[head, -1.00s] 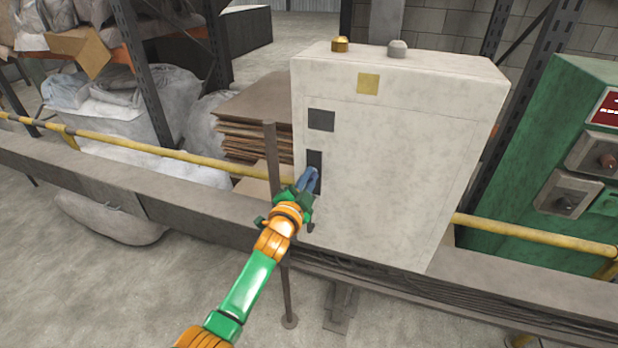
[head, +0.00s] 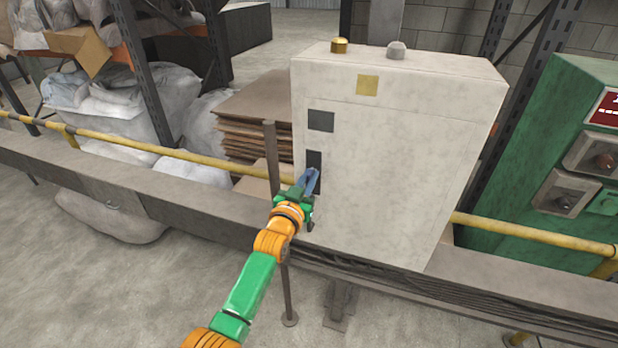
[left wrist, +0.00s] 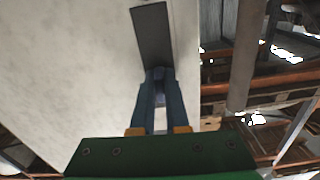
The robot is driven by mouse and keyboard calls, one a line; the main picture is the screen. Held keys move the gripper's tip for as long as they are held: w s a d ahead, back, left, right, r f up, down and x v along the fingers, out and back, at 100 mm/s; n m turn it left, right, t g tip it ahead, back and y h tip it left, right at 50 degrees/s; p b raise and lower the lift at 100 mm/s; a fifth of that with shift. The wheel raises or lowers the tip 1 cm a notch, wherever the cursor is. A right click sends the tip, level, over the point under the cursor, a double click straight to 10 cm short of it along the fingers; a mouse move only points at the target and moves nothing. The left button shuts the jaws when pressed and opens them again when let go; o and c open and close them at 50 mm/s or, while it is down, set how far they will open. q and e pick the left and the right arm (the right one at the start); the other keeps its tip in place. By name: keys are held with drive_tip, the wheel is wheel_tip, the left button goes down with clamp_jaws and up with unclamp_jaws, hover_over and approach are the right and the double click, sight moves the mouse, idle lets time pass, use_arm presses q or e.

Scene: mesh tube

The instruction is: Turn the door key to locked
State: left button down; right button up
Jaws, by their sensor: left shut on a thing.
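My left gripper (head: 311,172) reaches up to the dark lock plate (head: 314,159) on the left part of a white cabinet's front (head: 400,180). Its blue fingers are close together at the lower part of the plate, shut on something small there. In the left wrist view the fingers (left wrist: 157,75) meet at the lower end of the dark plate (left wrist: 152,35). The key is hidden between the fingertips, and I cannot tell its angle. My right gripper is in neither view.
A grey post (head: 272,190) stands just left of the cabinet. A grey beam (head: 220,207) and a yellow rail (head: 150,148) run across the front. Stacked boards (head: 255,125) lie behind the post. A green machine (head: 560,130) stands at the right.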

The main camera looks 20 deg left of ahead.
sight(307, 181)
use_arm(q)
drive_tip(key=shift+r+n, duration=0.1)
drive_tip(key=shift+n, duration=0.4)
drive_tip(key=c, duration=0.9)
unclamp_jaws()
drive_tip(key=shift+s+a, duration=0.15)
drive_tip(key=shift+s, duration=3.45)
